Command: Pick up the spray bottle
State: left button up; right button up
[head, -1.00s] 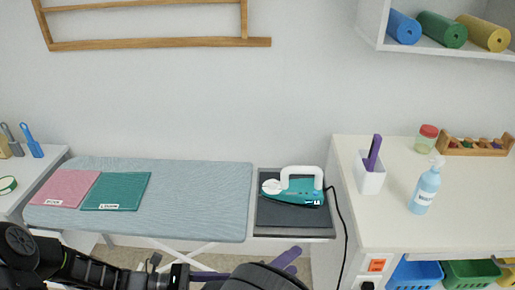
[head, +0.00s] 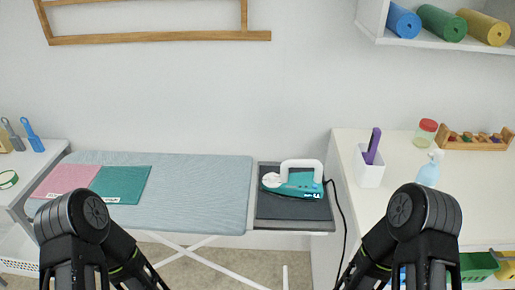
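The spray bottle (head: 429,170) is light blue with a white spray head. It stands upright on the white counter at the right in the head view. Its lower part is hidden behind my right arm. My two black arms rise at the lower left and lower right of the view. No gripper fingers show in the frame, so I cannot see what they hold.
A white holder (head: 368,172) with a purple item stands left of the bottle. A red-lidded jar (head: 425,132) and a wooden rack (head: 476,142) stand behind it. An ironing board (head: 200,190) and a teal iron (head: 295,183) are to the left. Bare counter (head: 400,160) lies between holder and bottle.

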aim_at(429, 175)
jog(key=z, duration=1.3)
jog(key=i+l, duration=0.1)
jog(key=l, duration=0.3)
jog(key=i+l, duration=0.1)
jog(key=l, duration=0.25)
jog(key=i+l, duration=0.1)
jog(key=l, duration=0.3)
jog(key=i+l, duration=0.1)
jog(key=l, duration=0.3)
jog(key=i+l, duration=0.1)
jog(key=l, duration=0.25)
